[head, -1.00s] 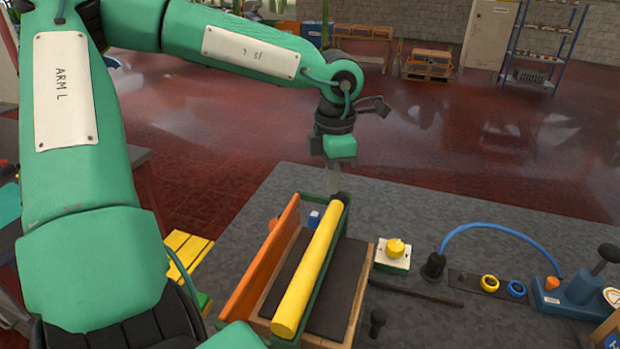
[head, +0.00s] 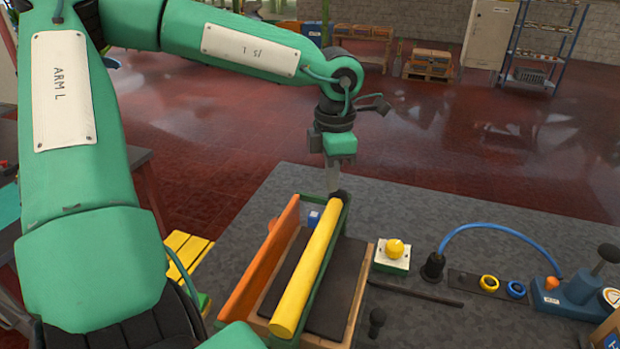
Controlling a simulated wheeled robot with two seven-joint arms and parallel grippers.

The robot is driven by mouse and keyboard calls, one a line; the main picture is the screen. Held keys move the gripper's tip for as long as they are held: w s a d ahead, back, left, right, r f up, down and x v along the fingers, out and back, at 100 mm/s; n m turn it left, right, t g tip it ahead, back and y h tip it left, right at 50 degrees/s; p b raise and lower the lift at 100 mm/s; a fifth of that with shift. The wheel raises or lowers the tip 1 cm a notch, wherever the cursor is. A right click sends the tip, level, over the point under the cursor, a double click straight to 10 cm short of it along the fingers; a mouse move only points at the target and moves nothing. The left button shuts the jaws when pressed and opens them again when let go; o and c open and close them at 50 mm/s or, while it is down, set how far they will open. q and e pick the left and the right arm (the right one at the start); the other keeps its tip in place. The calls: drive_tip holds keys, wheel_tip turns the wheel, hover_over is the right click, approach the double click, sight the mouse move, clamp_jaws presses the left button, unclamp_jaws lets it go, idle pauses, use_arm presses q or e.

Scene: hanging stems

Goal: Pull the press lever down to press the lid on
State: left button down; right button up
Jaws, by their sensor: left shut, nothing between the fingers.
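A long yellow bar (head: 308,275) with a dark far end lies lengthwise over a wooden-framed box with a dark inside; it looks like the press lever, though I cannot be sure. My left gripper (head: 333,182) points down at the bar's dark far end. Its fingers are shut with nothing between them, and I cannot tell whether they touch the bar. I cannot make out a lid. An orange panel (head: 262,265) stands along the box's left side, and a green rail runs beside the bar. My right gripper is not in view.
Right of the box are a yellow button on a pale block (head: 394,251), a black rod (head: 415,293), a blue hose (head: 480,227), two rings and a blue device (head: 578,296). The grey tabletop (head: 440,210) behind them is clear.

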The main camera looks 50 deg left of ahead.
use_arm(q)
drive_tip(key=shift+w+d+r+p, duration=0.1)
drive_tip(key=shift+d+r+p, duration=0.1)
drive_tip(key=shift+r+p, duration=0.5)
drive_tip(key=shift+w+d+r+p, duration=0.1)
drive_tip(key=shift+d+r+p, duration=0.2)
drive_tip(key=shift+r, duration=0.75)
drive_tip(key=shift+w+d+r+p, duration=0.15)
drive_tip(key=shift+r+p, duration=0.4)
drive_tip(key=shift+r, duration=0.3)
drive_tip(key=shift+s+r+p, duration=0.15)
drive_tip(key=shift+r+p, duration=0.2)
drive_tip(key=shift+r, duration=0.3)
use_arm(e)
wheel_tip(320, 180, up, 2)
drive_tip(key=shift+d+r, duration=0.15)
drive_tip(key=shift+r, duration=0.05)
